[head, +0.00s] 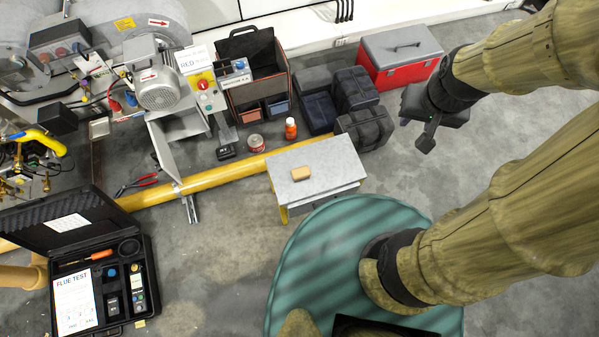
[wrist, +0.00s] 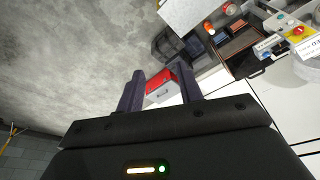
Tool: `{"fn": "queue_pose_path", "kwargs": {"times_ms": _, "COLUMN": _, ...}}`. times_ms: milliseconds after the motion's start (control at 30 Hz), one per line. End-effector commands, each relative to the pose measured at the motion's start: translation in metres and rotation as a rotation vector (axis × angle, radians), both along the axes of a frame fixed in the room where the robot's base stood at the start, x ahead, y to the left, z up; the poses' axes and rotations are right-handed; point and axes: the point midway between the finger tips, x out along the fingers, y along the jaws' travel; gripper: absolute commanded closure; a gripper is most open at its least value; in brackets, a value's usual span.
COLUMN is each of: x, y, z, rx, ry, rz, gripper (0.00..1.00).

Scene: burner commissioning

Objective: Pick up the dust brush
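A small tan block (head: 301,173) lies on the grey top of a small bench (head: 325,157) in the head view. It may be the dust brush, but no bristles can be made out. My gripper (head: 427,140) hangs to the upper right of the bench, well apart from the block. In the wrist view my gripper (wrist: 160,70) has its two fingers spread with nothing held between them. A red toolbox (wrist: 161,86) shows beyond the fingers, at a distance. The tan block cannot be made out in the wrist view.
A red toolbox with grey lid (head: 402,57) and black cases (head: 340,95) stand behind the bench. A yellow pipe (head: 232,172) runs along the floor to the bench. An orange bottle (head: 291,128) and a can (head: 256,142) stand near it. An open flue test case (head: 80,262) lies at left.

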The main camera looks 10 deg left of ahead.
Motion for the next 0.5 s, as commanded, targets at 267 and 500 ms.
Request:
{"fn": "queue_pose_path", "kwargs": {"times_ms": 267, "x": 0.012, "y": 0.013, "z": -0.03, "rx": 0.001, "ry": 0.017, "rz": 0.038, "gripper": 0.11}}
{"fn": "queue_pose_path", "kwargs": {"times_ms": 500, "x": 0.047, "y": 0.058, "z": -0.115, "rx": 0.001, "ry": 0.069, "rz": 0.154, "gripper": 0.06}}
